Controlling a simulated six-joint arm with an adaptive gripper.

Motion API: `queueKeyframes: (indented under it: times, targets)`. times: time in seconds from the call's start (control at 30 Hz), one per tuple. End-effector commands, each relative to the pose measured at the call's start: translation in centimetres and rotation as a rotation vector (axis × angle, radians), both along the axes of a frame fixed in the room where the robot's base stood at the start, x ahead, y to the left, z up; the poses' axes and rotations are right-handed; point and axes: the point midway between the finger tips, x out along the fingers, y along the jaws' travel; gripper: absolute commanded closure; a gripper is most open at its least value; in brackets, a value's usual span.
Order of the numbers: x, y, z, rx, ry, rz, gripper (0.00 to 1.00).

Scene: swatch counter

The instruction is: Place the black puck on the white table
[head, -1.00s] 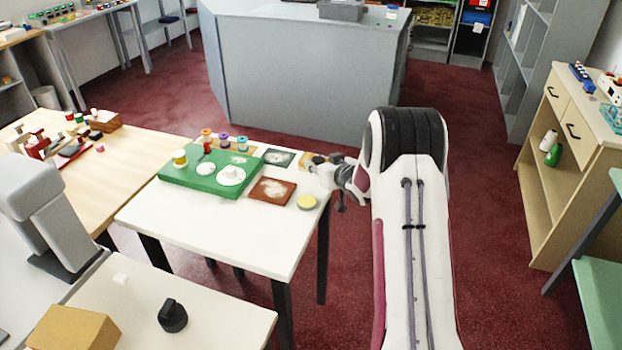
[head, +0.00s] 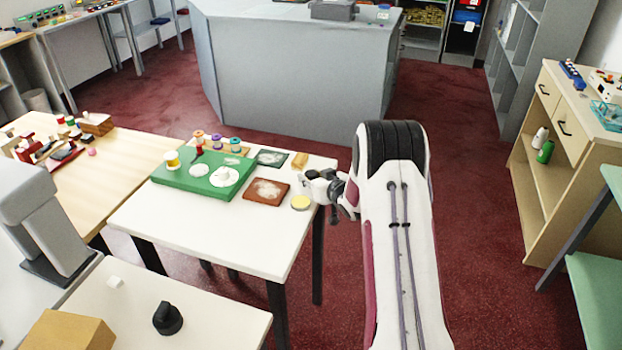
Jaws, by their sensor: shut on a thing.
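The white table (head: 225,240) stands left of my arm, with several things on its far half. I cannot pick out the black puck for sure. A black knob-shaped piece (head: 168,319) stands on the nearer pale table (head: 220,315), far from my gripper.
A green board (head: 185,180) with pale discs, a brown tile (head: 267,191) and a dark tile (head: 271,157) occupy the white table's far part. Its front part is clear. A wooden table (head: 110,165) adjoins on the left. Open floor lies right of my arm.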

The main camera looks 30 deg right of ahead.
Motion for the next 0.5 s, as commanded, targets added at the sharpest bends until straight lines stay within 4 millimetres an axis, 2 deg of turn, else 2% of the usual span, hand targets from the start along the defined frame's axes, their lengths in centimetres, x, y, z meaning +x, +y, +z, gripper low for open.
queueKeyframes:
  times: [0.5]
  targets:
    - [-0.01,0.01,-0.72,-0.001,0.000,0.000,0.90]
